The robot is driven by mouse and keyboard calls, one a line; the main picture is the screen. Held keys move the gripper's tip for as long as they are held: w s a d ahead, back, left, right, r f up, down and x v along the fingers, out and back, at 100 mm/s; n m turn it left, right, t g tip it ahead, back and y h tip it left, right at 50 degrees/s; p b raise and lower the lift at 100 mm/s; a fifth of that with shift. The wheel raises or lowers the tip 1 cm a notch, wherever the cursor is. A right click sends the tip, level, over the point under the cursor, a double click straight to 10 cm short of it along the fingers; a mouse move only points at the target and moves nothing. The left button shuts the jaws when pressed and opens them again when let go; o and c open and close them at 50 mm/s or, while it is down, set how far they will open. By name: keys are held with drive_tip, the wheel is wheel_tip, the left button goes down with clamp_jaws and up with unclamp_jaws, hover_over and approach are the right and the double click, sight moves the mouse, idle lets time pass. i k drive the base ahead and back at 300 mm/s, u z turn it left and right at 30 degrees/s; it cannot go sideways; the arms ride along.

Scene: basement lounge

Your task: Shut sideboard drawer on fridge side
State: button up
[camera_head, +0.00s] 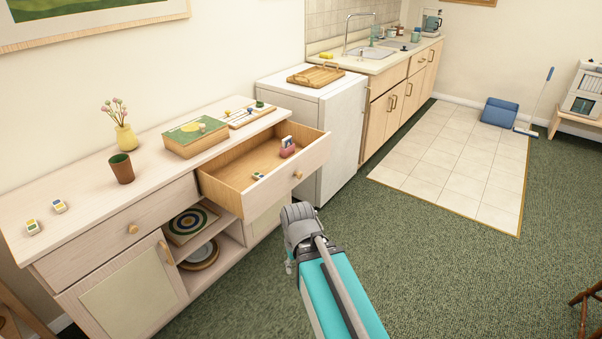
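The pale wood sideboard (150,141) stands along the left wall. Its right-hand drawer (262,196), on the side of the white fridge (342,125), is pulled well out. A small pale item (258,176) and a red holder (288,150) with cards lie inside. The drawer's round knob (298,176) is on its front. The left drawer (120,232) is shut. My gripper (290,266) is in front of and below the open drawer, with a visible gap to the knob. Its fingers are mostly hidden behind my wrist, so its opening does not show.
On the sideboard top are a brown cup (121,169), a yellow vase (126,138), a game box (195,135) and small dice. Open shelves below hold a round board (190,222). Green carpet (430,260) is free to the right.

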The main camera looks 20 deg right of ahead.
sight(227, 179)
drive_tip(key=z, duration=0.35)
drive_tip(key=i, duration=1.1)
drive_tip(key=u, duration=0.05)
